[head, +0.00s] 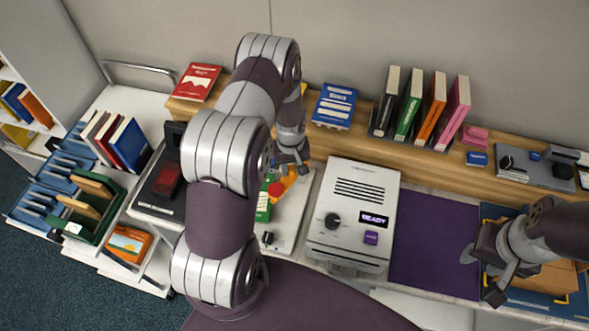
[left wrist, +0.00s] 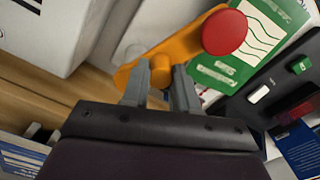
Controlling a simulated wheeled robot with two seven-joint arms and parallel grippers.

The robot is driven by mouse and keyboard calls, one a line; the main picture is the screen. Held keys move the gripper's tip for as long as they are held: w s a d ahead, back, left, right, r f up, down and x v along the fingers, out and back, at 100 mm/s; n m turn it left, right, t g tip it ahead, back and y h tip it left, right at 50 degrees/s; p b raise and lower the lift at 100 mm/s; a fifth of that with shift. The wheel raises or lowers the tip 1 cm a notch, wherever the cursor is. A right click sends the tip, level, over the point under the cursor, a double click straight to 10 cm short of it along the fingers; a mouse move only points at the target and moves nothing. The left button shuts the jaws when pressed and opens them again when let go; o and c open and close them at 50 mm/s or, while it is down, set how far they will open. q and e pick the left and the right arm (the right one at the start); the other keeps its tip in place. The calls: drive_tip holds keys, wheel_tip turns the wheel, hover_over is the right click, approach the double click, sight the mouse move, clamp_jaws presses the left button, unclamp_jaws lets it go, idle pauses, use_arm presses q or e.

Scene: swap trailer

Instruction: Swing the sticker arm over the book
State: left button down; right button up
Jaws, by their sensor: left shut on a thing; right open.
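The sticker arm is an orange bar (left wrist: 180,45) with a round red disc (left wrist: 224,32) at one end. In the head view, the orange bar (head: 290,180) and red disc (head: 276,189) are partly hidden by my left arm. My left gripper (left wrist: 161,85) is shut on the orange knob of the sticker arm; it also shows in the head view (head: 291,166). A green book (left wrist: 262,45) with a white label lies beside the bar, and the disc overlaps its edge in the wrist view. In the head view, the book (head: 263,210) is mostly hidden. My right gripper (head: 482,275) is open and empty at the right.
A white machine (head: 350,215) with a READY display stands right of the sticker station. A black device with a red block (head: 167,182) is at its left. A purple mat (head: 433,245) lies clear at the right. Upright books (head: 435,105) stand on the wooden shelf behind.

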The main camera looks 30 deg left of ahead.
use_arm(q)
drive_tip(key=a+m, duration=0.1)
drive_tip(key=m+b, duration=0.1)
drive_tip(key=m, duration=0.1)
drive_tip(key=shift+w+a+m+b, duration=0.3)
drive_tip(key=shift+w+a, duration=0.05)
drive_tip(key=shift+a, duration=0.05)
drive_tip(key=shift+w+a+r+m+b, duration=0.1)
drive_tip(key=shift+w+a+m+b, duration=0.2)
drive_tip(key=shift+m, duration=0.55)
drive_tip(key=shift+w+a+r+m+b, duration=0.15)
drive_tip(key=shift+a+m+b, duration=0.25)
drive_tip(key=shift+m, duration=0.45)
drive_tip(key=shift+w, duration=0.1)
drive_tip(key=c, duration=1.1)
unclamp_jaws()
drive_tip(key=shift+o, duration=1)
drive_tip(key=shift+s+d, duration=0.1)
drive_tip(key=shift+s, duration=0.1)
